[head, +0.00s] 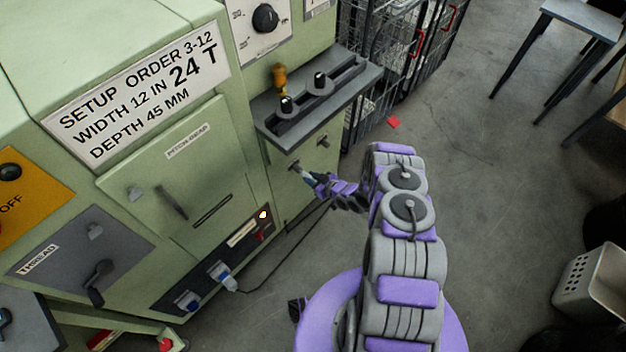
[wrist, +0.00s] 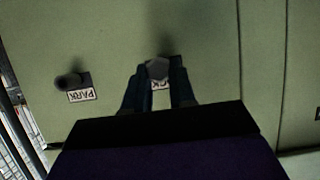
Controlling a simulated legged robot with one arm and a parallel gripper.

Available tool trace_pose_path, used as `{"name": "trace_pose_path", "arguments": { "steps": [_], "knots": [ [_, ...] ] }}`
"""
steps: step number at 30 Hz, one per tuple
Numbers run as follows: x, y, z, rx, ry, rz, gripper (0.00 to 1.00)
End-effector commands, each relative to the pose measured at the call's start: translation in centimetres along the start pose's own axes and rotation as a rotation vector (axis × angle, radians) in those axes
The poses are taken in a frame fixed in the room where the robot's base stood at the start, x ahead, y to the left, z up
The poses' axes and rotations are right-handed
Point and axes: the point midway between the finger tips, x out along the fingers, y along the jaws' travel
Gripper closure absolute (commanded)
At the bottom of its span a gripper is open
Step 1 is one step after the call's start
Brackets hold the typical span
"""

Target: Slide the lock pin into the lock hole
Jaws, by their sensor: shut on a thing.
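The lock pin (wrist: 157,68) is a grey, blunt-ended piece between my fingertips in the wrist view. My gripper (wrist: 156,84) is shut on it in front of the green panel. A white label (wrist: 160,86), partly hidden and ending in "CK", shows between the fingers. In the head view my gripper (head: 308,178) is at the machine's lower front, by a small grey stub (head: 295,166). The lock hole is not visible behind the pin and fingers. I cannot tell how deep the pin sits.
A dark round stub (wrist: 70,82) with a "PARK" label (wrist: 82,96) stands beside my gripper. A grey shelf (head: 318,98) with black knobs juts out above it. A black cable (head: 285,262) hangs at the lower front.

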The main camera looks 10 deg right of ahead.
Motion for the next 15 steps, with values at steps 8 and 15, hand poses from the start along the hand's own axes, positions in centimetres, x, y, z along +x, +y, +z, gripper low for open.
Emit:
{"name": "trace_pose_path", "arguments": {
  "steps": [8, 15],
  "knots": [
    [0.61, -0.05, -0.28, -0.001, 0.001, -0.001, 1.00],
    [1.02, -0.02, -0.49, 0.000, 0.001, -0.001, 0.73]
  ]
}}
